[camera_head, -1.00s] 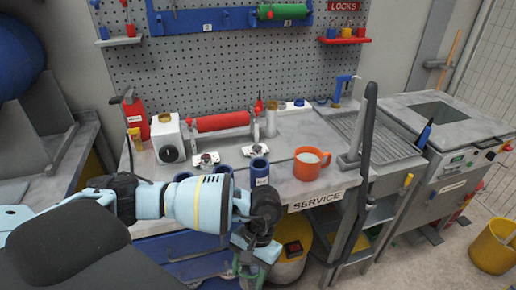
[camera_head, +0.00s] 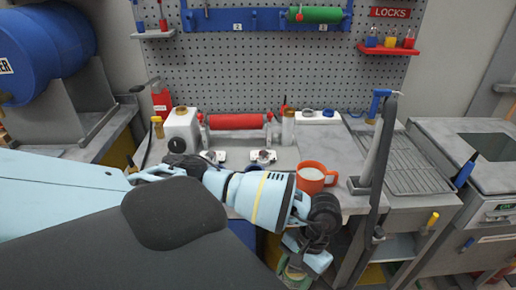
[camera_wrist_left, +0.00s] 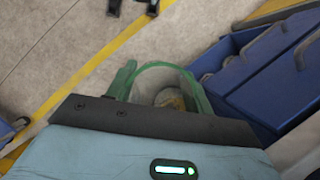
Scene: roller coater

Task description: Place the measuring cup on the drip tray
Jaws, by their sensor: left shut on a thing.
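My left gripper (camera_head: 303,258) hangs low in front of the bench in the head view. It is shut on a clear, green-tinted measuring cup (camera_head: 292,275), mostly hidden behind the gripper and arm. The drip tray, a grey ribbed tray (camera_head: 410,170), lies on the bench at right, above and right of the gripper and apart from the cup. My right gripper is out of view.
An orange mug (camera_head: 314,177) stands near the bench's front edge. A dark upright post (camera_head: 380,165) stands between gripper and tray. A red roller (camera_head: 236,121) and white container (camera_head: 182,130) are behind. Blue bins (camera_wrist_left: 265,65) lie beside the cup in the wrist view.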

